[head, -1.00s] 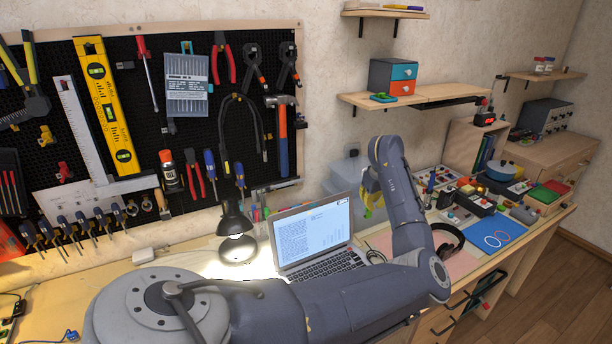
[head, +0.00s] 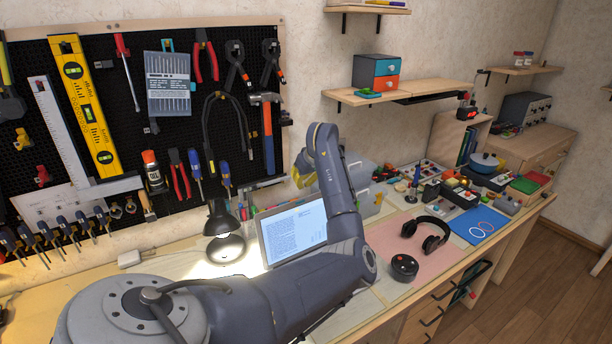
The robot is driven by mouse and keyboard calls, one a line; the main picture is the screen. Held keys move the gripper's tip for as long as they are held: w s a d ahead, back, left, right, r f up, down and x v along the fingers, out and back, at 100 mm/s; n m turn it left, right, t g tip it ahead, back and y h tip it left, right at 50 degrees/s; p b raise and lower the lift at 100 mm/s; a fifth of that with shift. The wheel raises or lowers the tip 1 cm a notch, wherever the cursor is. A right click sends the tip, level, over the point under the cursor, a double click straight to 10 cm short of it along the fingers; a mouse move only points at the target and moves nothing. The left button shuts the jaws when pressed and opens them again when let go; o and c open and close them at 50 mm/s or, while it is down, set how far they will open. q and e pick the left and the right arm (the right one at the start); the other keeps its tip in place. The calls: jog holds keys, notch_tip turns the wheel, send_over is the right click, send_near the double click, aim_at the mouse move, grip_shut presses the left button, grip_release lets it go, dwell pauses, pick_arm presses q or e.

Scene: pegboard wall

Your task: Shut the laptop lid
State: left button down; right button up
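The laptop (head: 290,234) stands open on the workbench, its lit screen raised and showing text. My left arm crosses in front of it and hides the keyboard and the right side of the screen. My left gripper (head: 299,178) is up beyond the arm, above the top edge of the screen and near the wall. Only a yellow part of it shows at the left of the wrist, so its opening is hidden. It looks apart from the lid. My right gripper is out of view.
A black desk lamp (head: 223,222) stands just left of the laptop. Clear bins (head: 364,190) stand behind the arm. Headphones (head: 427,235) and a round black device (head: 403,267) lie on the pink mat (head: 385,243) to the right. A tool pegboard (head: 130,150) covers the wall.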

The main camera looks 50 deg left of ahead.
pick_arm(q)
jog(key=d, duration=0.1)
jog(key=d+f, duration=0.1)
jog(key=d, duration=0.1)
jog(key=shift+s+f, duration=0.2)
jog(key=shift+s, duration=0.05)
jog(key=shift+s, duration=0.1)
dwell(0.5)
